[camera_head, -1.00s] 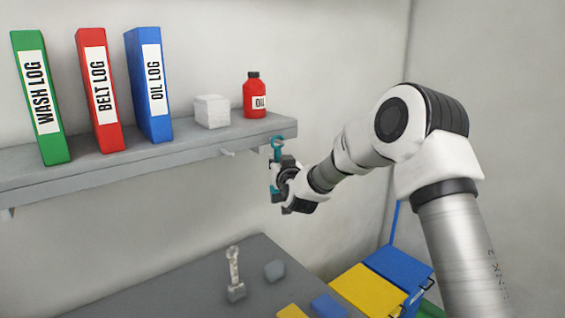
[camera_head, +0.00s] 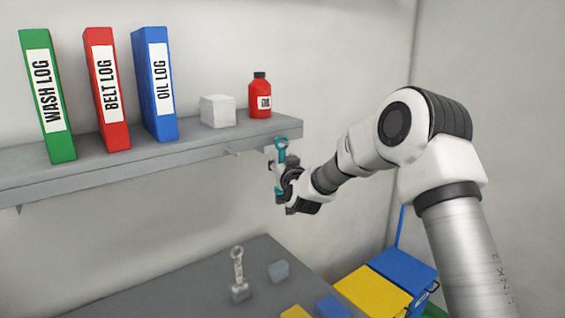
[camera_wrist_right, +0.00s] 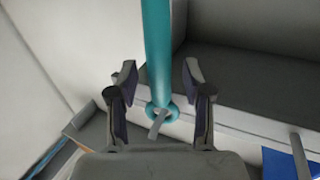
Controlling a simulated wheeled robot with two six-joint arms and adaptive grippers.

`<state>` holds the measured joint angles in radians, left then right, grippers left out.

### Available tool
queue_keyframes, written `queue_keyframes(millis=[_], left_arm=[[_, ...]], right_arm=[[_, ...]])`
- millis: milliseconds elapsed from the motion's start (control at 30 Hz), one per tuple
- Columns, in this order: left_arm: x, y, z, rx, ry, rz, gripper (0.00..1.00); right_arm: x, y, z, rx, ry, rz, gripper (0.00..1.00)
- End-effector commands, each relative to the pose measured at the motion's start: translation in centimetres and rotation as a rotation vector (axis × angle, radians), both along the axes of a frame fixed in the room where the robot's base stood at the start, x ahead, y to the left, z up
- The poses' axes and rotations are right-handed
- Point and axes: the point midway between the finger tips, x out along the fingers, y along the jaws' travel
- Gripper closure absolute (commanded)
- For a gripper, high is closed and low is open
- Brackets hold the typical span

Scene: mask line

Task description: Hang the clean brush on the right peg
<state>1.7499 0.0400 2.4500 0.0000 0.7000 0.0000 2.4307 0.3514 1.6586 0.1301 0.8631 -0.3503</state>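The teal clean brush (camera_head: 280,170) hangs upright at the shelf's right end, ring up. In the right wrist view its handle (camera_wrist_right: 158,50) runs between my right gripper's fingers, with a gap on each side. Its ring (camera_wrist_right: 162,112) appears to be around the right peg (camera_wrist_right: 157,124). My right gripper (camera_head: 277,172) is open around the brush; its spread fingers also show in the right wrist view (camera_wrist_right: 160,75). The left peg (camera_head: 233,152) is bare. My left gripper is not in view.
The shelf (camera_head: 120,173) carries green, red and blue binders, a white block (camera_head: 218,111) and a red oil bottle (camera_head: 260,97). Below, a grey table (camera_head: 190,290) holds a dirty grey brush (camera_head: 239,275) and a grey lump (camera_head: 279,271). Yellow and blue lids (camera_head: 402,268) are at lower right.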

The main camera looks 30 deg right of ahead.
Motion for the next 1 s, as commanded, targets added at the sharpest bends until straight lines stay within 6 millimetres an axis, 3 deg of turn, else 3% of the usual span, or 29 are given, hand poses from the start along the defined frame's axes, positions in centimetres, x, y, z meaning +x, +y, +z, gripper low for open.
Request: queue_keyframes(millis=[267,600,700,1000], left_arm=[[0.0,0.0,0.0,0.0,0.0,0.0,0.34],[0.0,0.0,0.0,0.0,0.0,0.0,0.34],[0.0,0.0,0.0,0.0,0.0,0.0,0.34],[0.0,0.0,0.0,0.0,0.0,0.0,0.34]], right_arm=[[-1.2,0.4,0.0,0.001,0.001,0.0,0.5],[-9.0,3.2,0.0,0.003,0.001,0.001,0.5],[-10.5,3.7,0.0,0.001,0.001,0.0,0.5],[-11.4,4.0,-0.2,0.0,0.003,0.001,0.5]])
